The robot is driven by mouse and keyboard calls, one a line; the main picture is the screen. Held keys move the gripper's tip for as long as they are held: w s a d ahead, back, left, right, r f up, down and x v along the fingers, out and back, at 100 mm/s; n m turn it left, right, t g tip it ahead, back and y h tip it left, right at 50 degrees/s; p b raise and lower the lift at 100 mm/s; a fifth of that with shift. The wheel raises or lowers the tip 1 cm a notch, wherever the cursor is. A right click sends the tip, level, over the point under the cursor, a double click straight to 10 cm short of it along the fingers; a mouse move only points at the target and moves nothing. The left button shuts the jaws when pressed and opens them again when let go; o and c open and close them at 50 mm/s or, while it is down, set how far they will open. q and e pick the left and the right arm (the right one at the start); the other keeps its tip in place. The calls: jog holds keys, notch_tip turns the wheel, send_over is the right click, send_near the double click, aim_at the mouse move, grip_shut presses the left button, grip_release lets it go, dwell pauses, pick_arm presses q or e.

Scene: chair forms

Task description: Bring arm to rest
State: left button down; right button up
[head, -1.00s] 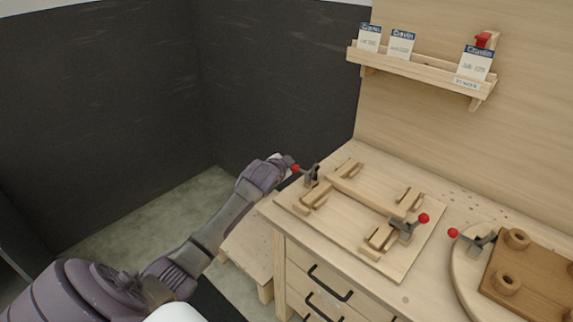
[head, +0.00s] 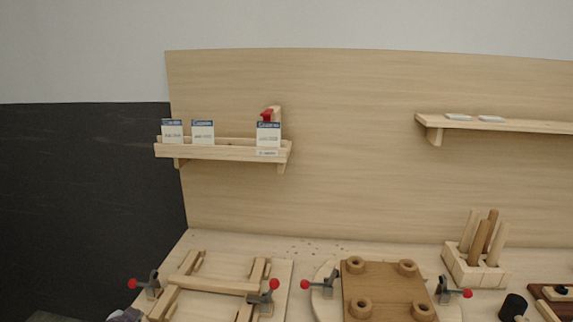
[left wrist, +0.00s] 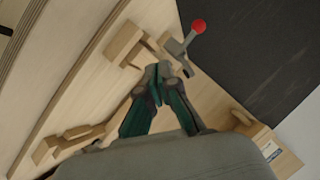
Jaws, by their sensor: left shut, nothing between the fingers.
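My left gripper (left wrist: 160,73) shows in the left wrist view with its two dark green fingers together and nothing between them. It is over the light wooden jig board, close to a wooden block (left wrist: 124,45) and a grey toggle clamp with a red ball knob (left wrist: 198,26). Whether the fingers touch either one I cannot tell. In the head view only a small purple-grey part of my left arm (head: 124,315) shows at the bottom edge, beside the jig (head: 215,286). My right gripper is in neither view.
A wall shelf with cards (head: 220,152) hangs above the bench, and a second shelf (head: 500,124) is at right. A brown board with round pegs (head: 385,288) sits between clamps. A dowel holder (head: 474,270) stands at right.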

pick_arm(q)
jog(key=s+d+f+n+g+h, duration=0.1)
jog(key=s+d+f+g, duration=0.15)
jog(key=s+d, duration=0.4)
jog(key=s+d+f+g+h, duration=0.1)
jog(key=s+d+f, duration=0.35)
jog(key=s, duration=0.35)
jog(key=s+d+r+n+g, duration=0.1)
jog(key=s+d, duration=0.2)
jog(key=s, duration=0.3)
jog(key=s+d+g+h, duration=0.1)
jog(key=s+d, duration=0.2)
jog(key=s, duration=0.4)
jog(key=s+d+r+n+g, duration=0.1)
jog(key=s+d+g, duration=0.15)
jog(key=s, duration=0.35)
notch_tip(320, 180, down, 31)
jog(key=s+b, duration=0.2)
jog(key=b, duration=0.1)
jog(key=s+a+f+g+b, duration=0.1)
jog(key=s+a+f+b, duration=0.1)
jog(key=s+f, duration=1.4)
jog(key=shift+a+f+g, duration=0.2)
jog(key=shift+f+g, duration=0.1)
